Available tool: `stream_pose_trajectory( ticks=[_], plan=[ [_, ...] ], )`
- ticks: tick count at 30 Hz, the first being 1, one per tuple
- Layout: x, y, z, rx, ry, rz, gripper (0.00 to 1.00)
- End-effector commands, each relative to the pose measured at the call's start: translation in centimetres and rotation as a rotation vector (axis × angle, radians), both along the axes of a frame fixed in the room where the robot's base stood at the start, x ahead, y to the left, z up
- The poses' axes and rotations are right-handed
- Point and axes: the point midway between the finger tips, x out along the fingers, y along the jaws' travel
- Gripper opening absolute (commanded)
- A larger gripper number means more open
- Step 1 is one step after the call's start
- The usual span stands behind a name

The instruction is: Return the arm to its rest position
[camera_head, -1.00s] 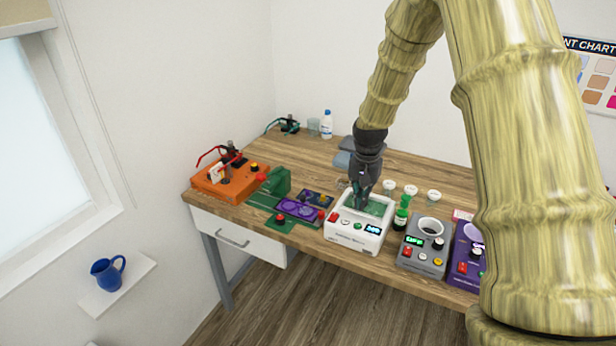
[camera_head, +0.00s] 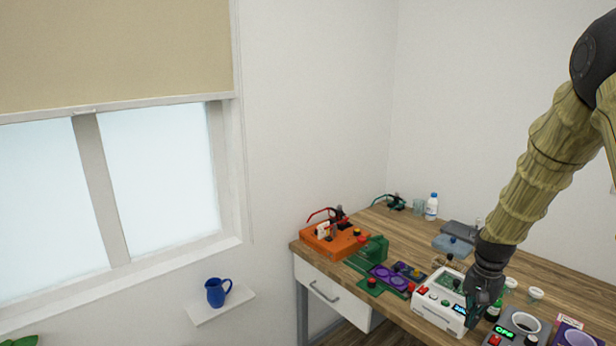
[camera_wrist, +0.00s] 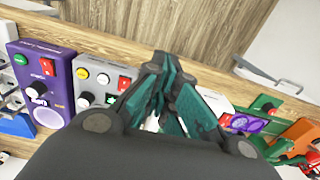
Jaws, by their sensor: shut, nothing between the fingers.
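My gripper (camera_head: 481,305) is shut and empty, pointing down at the right of the head view. It appears just above or beside the right side of the white device (camera_head: 437,312), which has a lit display; I cannot tell whether they touch. My arm reaches down from the upper right. In the wrist view my gripper's dark and teal fingers (camera_wrist: 166,75) come together over the table's front edge, between the grey device (camera_wrist: 98,80) and the white device, which is mostly hidden behind the fingers.
A purple device (camera_wrist: 44,75) stands left in the wrist view. A blue jug (camera_head: 217,292) sits on a wall shelf.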

Motion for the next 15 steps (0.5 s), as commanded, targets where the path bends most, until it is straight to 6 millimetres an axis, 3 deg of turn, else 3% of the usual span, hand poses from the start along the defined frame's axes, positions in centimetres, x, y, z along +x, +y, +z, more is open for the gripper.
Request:
stream_pose_trajectory(
  ticks=[11, 15],
  plan=[
    [-3.0, 1.8, -7.3, -0.018, 0.006, 0.083, 0.00],
    [-4.7, 3.3, -11.1, -0.025, 0.009, 0.137, 0.00]
  ],
)
